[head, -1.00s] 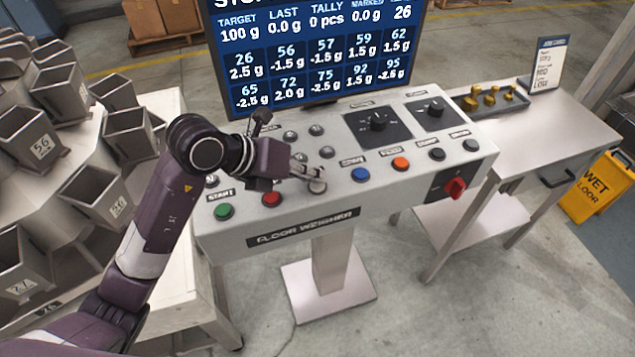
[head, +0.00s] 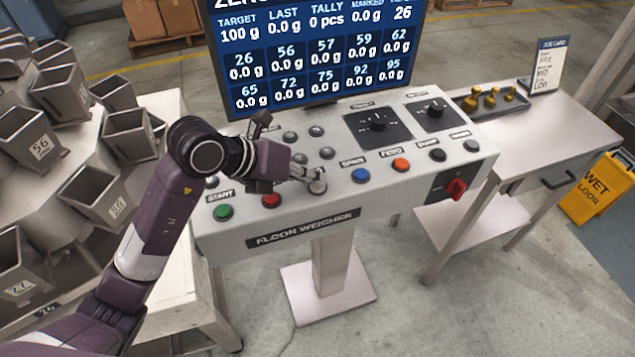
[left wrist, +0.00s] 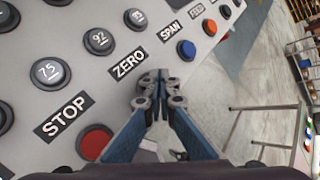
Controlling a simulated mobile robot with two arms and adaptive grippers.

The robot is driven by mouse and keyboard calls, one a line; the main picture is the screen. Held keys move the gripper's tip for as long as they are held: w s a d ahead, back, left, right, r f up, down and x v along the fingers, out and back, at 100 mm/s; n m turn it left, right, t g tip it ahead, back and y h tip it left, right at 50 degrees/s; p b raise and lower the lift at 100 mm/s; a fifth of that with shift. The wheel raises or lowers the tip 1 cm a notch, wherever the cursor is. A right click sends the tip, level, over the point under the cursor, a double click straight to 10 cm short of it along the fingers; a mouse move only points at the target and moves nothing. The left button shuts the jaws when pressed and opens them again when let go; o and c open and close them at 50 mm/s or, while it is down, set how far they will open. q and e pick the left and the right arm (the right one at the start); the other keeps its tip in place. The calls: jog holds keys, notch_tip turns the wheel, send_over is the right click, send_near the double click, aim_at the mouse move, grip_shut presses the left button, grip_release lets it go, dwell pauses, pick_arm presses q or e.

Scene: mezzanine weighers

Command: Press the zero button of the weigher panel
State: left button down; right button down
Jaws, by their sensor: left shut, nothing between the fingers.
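The weigher panel (head: 290,225) is a pale sloped console marked FLOOR WEIGHER. The zero button (head: 317,187) is a light grey round button between the red stop button (head: 271,200) and the blue button (head: 360,175). My left gripper (head: 312,174) is shut and empty, its tips right at the zero button; I cannot tell whether they touch it. In the left wrist view the ZERO label (left wrist: 129,63) shows just beyond the closed fingertips (left wrist: 160,82), which hide the button. My right gripper is out of view.
A green start button (head: 223,212), an orange button (head: 401,164), dark knobs and a red switch (head: 455,188) are on the panel. Hopper buckets (head: 110,190) crowd the left. A side table (head: 560,125) with brass weights stands right, near a yellow wet-floor sign (head: 598,187).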

aim_at(314, 187)
pick_arm(q)
jog(key=shift+r+p, duration=0.5)
jog(key=shift+r, duration=0.25)
notch_tip(314, 187, up, 5)
jog(key=p, duration=0.4)
dwell(0.7)
